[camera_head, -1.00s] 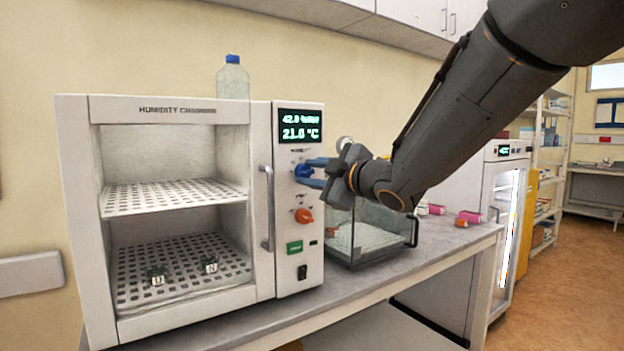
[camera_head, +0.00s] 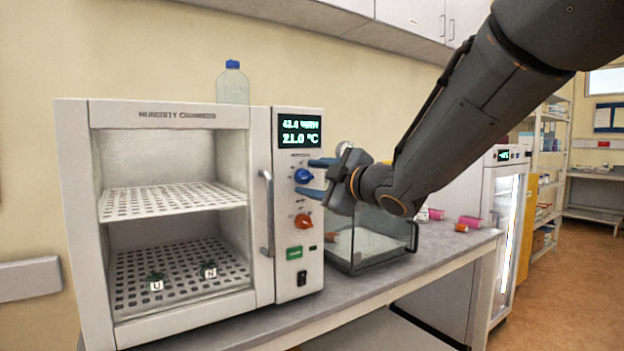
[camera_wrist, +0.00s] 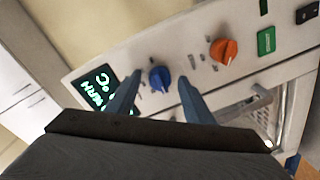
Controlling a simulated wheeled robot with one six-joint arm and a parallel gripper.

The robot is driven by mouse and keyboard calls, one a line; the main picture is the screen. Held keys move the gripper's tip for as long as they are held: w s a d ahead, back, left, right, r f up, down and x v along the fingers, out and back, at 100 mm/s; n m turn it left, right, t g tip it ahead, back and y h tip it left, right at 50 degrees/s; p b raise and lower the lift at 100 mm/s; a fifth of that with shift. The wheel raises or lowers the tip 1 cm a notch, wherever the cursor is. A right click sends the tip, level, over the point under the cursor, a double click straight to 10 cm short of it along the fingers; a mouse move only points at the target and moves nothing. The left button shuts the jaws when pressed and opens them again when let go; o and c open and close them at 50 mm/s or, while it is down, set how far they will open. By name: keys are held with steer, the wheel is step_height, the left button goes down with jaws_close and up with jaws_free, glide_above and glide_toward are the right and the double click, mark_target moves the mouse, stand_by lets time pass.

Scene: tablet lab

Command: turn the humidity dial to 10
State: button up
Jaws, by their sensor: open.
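The humidity chamber (camera_head: 262,120) stands on the bench, with a control panel on its right side. Its blue dial (camera_head: 303,176) sits below the display (camera_head: 299,131), which reads 21.0 °C under a blurred humidity line. My gripper (camera_head: 314,178) is open in front of the panel, its blue fingers above and below the blue dial and apart from it. In the wrist view the blue dial (camera_wrist: 159,78) shows between and beyond the open fingertips. An orange dial (camera_head: 303,221) sits lower on the panel; it also shows in the wrist view (camera_wrist: 224,51).
A green button (camera_head: 295,252) and a black switch (camera_head: 302,275) are below the dials. A door handle (camera_head: 267,213) stands out left of the panel. A glass box (camera_head: 372,250) stands right of the chamber, below my gripper.

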steer(key=v, duration=0.7)
steer(key=shift+s+b, duration=0.15)
steer(key=shift+b, duration=0.15)
steer(key=shift+d+f, duration=0.1)
steer(key=shift+d, duration=0.1)
steer(key=s+d+f+m+g+h, duration=0.2)
steer(key=d+f+m+h, duration=0.4)
steer(key=f, duration=0.5)
steer(key=s+d+f+m+g+h, duration=0.2)
steer(key=d+f+m+h, duration=0.2)
steer(key=d+f+m, duration=0.5)
steer(key=s+f+m+g, duration=0.2)
steer(key=s+f+g, duration=0.3)
steer(key=s+f, duration=0.3)
steer(key=s+f+m+g+p, duration=0.1)
steer(key=s+f+g, duration=0.3)
steer(key=s, duration=1)
step_height(320, 180, down, 4)
steer(key=shift+s+r+m+g+p, duration=0.15)
steer(key=shift+s+m+g+p, duration=0.15)
steer(key=shift+s+m+g, duration=0.1)
